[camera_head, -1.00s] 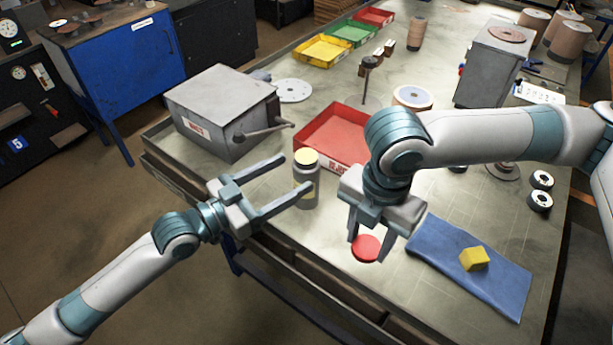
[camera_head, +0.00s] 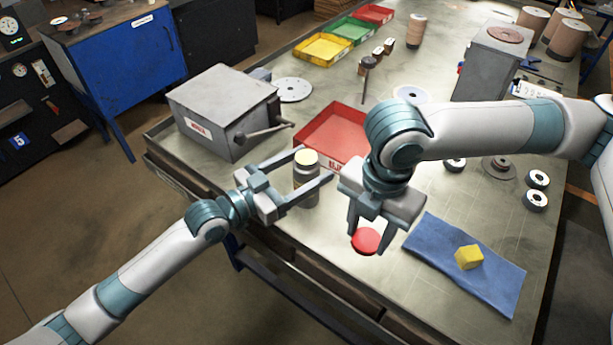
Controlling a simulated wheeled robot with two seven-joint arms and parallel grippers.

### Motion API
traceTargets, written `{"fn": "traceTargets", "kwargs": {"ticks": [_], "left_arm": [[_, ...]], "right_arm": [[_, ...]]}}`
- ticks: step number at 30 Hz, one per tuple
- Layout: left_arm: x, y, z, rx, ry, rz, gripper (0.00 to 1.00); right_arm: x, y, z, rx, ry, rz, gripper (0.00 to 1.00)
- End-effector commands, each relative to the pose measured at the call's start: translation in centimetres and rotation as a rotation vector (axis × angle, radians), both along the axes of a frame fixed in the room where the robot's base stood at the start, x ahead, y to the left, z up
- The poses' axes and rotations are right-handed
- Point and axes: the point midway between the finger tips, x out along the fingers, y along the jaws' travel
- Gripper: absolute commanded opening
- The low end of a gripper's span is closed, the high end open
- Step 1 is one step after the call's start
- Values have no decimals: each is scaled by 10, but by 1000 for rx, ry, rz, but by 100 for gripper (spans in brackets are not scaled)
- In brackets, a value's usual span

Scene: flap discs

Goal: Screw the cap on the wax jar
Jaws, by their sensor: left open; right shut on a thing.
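The wax jar (camera_head: 306,185) is a grey jar with a pale yellow top, upright on the table left of centre. My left gripper (camera_head: 316,164) is open, with its two fingers on either side of the jar; I cannot tell whether they touch it. The fingers partly hide the jar's body. The red round cap (camera_head: 366,241) is in my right gripper (camera_head: 368,235), which is shut on it and points down. The cap is to the right of the jar and nearer the front edge.
A red tray (camera_head: 322,128) stands behind the jar. A grey metal box with a lever (camera_head: 222,108) is at the left. A blue cloth (camera_head: 436,256) with a yellow block (camera_head: 469,257) lies at the front right. Yellow and green bins are at the back.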

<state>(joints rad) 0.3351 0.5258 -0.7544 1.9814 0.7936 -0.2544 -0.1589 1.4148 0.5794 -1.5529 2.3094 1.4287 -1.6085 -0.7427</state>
Motion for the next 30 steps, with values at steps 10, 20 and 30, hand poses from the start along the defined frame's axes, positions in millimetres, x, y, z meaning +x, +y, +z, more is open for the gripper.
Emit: {"fn": "traceTargets", "kwargs": {"ticks": [10,20,30], "left_arm": [[0,-1,0,0,0,0,68],[0,0,0,0,0,0,18],[0,0,3,-2,-2,0,11]], "right_arm": [[0,0,0,0,0,0,22],[0,0,0,0,0,0,22],[0,0,1,0,0,0,22]]}}
